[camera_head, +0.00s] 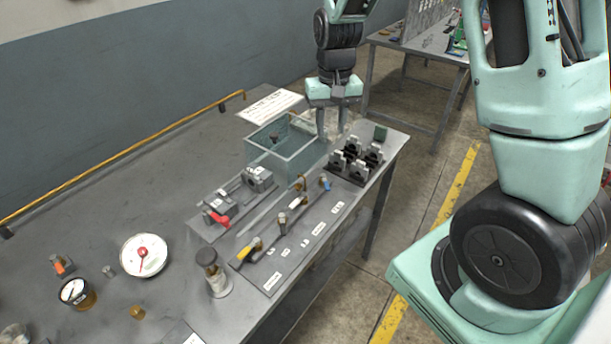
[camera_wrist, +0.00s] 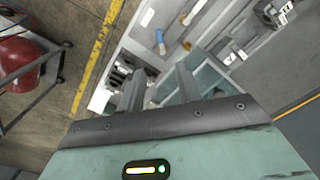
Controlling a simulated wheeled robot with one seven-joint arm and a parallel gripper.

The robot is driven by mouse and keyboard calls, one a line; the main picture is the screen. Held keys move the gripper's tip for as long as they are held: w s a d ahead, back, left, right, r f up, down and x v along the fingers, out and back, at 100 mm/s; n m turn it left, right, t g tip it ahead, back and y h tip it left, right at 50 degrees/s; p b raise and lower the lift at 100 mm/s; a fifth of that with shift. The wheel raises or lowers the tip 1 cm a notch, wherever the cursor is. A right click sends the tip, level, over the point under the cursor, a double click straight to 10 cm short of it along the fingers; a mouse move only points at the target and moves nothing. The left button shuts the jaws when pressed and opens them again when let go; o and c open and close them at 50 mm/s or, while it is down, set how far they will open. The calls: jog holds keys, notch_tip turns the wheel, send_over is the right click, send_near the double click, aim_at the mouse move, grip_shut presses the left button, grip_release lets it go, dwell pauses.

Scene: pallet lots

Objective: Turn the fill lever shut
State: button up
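A grey valve panel (camera_head: 268,276) with small white labels lies along the table's front edge. It carries a yellow-handled lever (camera_head: 248,250), a white-handled lever (camera_head: 298,202) and a blue-handled lever (camera_head: 325,183). The labels are too small to read, so I cannot tell which is the fill lever. The blue handle also shows in the wrist view (camera_wrist: 161,40). My gripper (camera_head: 331,131) points down at the panel's far end, beside an open teal tank (camera_head: 304,160). Its two fingers (camera_wrist: 160,88) stand apart with no lever between them.
A black block fixture (camera_head: 349,169) stands near the gripper at the table's right edge. A red-handled device (camera_head: 217,218), a glass-bodied fitting (camera_head: 214,275), and a white dial gauge (camera_head: 143,256) are on the table. A yellow rail (camera_head: 130,152) runs along the back.

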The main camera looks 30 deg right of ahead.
aim_at(327, 184)
notch_tip(327, 184, down, 18)
jog(key=p, duration=0.3)
jog(key=shift+w+d+r, duration=0.1)
jog(key=shift+r, duration=0.15)
grip_shut()
